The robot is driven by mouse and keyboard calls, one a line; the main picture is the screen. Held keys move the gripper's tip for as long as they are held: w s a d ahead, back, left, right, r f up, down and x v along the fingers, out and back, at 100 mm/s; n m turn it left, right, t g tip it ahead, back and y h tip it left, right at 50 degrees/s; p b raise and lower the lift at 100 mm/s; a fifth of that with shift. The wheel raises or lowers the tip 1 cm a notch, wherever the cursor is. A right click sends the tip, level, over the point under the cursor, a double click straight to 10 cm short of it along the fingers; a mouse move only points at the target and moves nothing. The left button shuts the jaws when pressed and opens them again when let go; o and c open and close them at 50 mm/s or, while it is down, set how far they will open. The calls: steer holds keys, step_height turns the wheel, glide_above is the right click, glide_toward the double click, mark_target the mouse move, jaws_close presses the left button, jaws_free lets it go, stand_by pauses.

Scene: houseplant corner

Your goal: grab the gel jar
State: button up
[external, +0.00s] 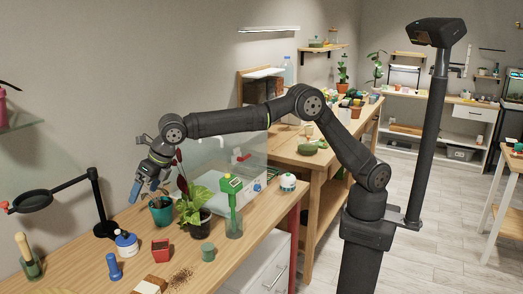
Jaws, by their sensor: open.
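My gripper (146,188) is at the left of the external view, above the wooden bench, with its blue-tipped fingers pointing down, open and seemingly empty. It is close to a teal pot (161,213) with a dark-leaved plant; I cannot tell if it touches the plant. No label reading gel can be made out. Possible jars are a small squat green container (208,252) at the bench's front, a white jar with a green top (287,182) at the right end, and a blue-and-white round bottle (126,244) at the left. I cannot tell which is the gel jar.
A leafy plant in a dark pot (199,221) and a green-topped clear cylinder (232,207) stand mid-bench. A clear-walled box (222,178) is behind. A red pot (160,251), a blue stamp-like tool (113,267), spilled soil (180,277) and a magnifier stand (97,205) are at left.

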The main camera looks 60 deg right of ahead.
steer(key=f+n, duration=0.1)
steer(key=n, duration=0.3)
glide_toward(127, 233)
steer(key=x, duration=0.5)
steer(key=shift+s+a, duration=0.15)
steer(key=shift+a, duration=0.05)
steer(key=shift+w+d+x, duration=0.1)
steer(key=shift+d+x, duration=0.1)
steer(key=shift+x, duration=1.15)
steer(key=shift+w+d+x, duration=0.1)
steer(key=shift+d+x, duration=0.05)
steer(key=shift+x, duration=1.2)
steer(key=c, duration=1.6)
steer(key=shift+c, duration=0.5)
steer(key=shift+r, duration=0.1)
